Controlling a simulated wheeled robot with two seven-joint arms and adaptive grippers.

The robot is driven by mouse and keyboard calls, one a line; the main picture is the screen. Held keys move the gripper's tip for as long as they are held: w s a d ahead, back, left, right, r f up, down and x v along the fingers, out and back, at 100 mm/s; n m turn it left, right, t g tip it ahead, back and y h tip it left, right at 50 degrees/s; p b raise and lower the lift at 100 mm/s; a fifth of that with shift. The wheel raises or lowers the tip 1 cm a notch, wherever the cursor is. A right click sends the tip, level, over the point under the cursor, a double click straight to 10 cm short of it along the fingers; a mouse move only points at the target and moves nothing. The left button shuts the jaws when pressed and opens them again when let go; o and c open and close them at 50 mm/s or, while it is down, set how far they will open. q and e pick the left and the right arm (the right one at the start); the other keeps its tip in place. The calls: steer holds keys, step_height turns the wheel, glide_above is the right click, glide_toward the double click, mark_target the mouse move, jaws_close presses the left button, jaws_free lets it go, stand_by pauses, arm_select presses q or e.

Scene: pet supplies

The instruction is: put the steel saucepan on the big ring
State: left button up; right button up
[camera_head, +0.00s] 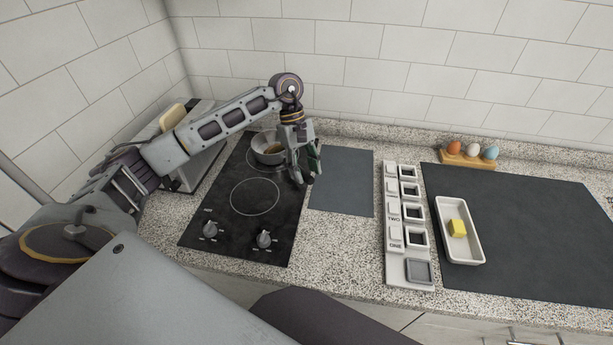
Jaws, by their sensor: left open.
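The steel saucepan (262,156) stands at the back of the black hob (222,215), over the far ring, which shows only in part around it. Something brown shows inside it. The near ring (255,197) looks the larger of the two and is bare. My left gripper (306,178) is open, pointing down just right of the saucepan, near the hob's right edge. It covers the saucepan's right side, so I cannot tell whether a handle lies between its fingers. My right gripper is not in view.
A grey mat (342,185) lies right of the hob. Beyond it are a labelled white rack (392,238), a white tray (463,249) with a yellow block, and a wooden holder (462,161) with three eggs. A grey appliance (195,165) stands left. The dark mat (545,235) is mostly clear.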

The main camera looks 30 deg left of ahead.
arm_select(q)
steer(key=v, duration=0.7)
steer(key=shift+r+b, duration=0.2)
steer(key=shift+b, duration=0.2)
steer(key=shift+v, duration=0.8)
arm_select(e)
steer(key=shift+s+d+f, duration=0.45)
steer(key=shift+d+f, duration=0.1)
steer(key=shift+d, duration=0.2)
arm_select(q)
steer(key=shift+a, duration=0.1)
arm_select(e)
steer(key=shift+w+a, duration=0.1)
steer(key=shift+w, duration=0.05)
arm_select(q)
step_height(320, 180, up, 10)
steer(key=p, duration=1)
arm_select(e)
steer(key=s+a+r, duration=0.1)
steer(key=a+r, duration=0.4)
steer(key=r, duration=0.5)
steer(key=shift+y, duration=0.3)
